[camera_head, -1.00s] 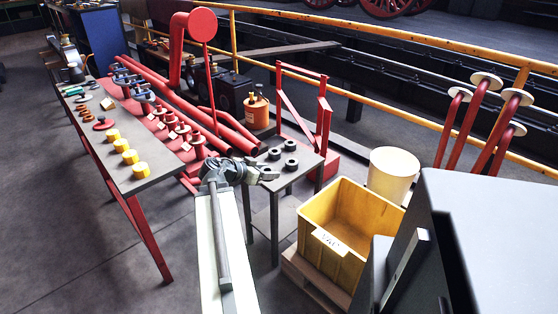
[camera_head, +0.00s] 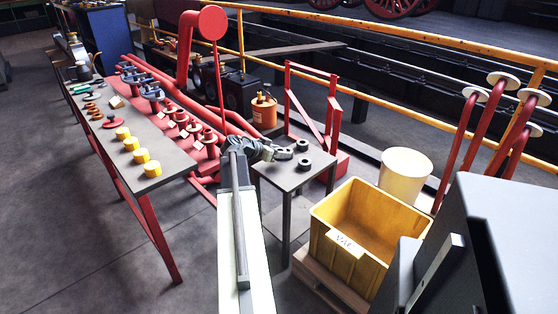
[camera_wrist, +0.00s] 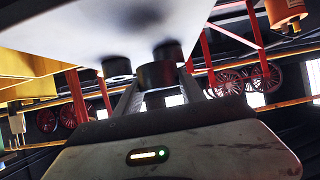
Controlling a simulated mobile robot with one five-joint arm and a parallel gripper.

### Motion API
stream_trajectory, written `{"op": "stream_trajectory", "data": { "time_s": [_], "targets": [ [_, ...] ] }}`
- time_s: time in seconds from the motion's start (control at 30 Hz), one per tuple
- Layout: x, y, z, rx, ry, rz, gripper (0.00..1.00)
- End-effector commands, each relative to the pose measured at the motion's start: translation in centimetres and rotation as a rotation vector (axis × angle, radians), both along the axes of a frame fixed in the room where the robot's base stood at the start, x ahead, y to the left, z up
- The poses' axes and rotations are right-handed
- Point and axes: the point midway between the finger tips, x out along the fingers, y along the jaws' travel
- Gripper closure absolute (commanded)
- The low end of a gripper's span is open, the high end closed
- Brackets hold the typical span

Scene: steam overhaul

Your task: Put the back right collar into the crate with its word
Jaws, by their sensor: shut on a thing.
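My gripper (camera_head: 283,154) reaches over the small grey table (camera_head: 291,180) from the left. It is shut on a dark collar, which shows between the two fingers in the wrist view (camera_wrist: 157,77). In the head view the fingers mostly hide this collar. I cannot tell whether it touches the tabletop. Two more dark collars stand on the table to the right, one behind (camera_head: 303,145) and one in front (camera_head: 304,163). The yellow crate (camera_head: 330,217) stands on a pallet to the right of the table, open at the top. Its white label (camera_head: 345,243) is too small to read surely.
A long bench (camera_head: 158,175) with yellow parts stands left. A red frame (camera_head: 334,110) rises behind the table. A cream bin (camera_head: 405,172) is behind the crate. A grey box (camera_head: 515,225) is at the right. The crate's inside looks empty.

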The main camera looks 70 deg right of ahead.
Motion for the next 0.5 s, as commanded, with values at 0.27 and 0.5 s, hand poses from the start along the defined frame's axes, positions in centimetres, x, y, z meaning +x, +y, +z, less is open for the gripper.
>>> {"op": "stream_trajectory", "data": {
  "time_s": [0.27, 0.5],
  "targets": [
    [-0.9, -0.2, -3.0, -0.001, 0.0, -0.01, 1.0],
    [-1.3, -0.4, -3.5, -0.001, 0.001, -0.016, 1.0]
  ]
}}
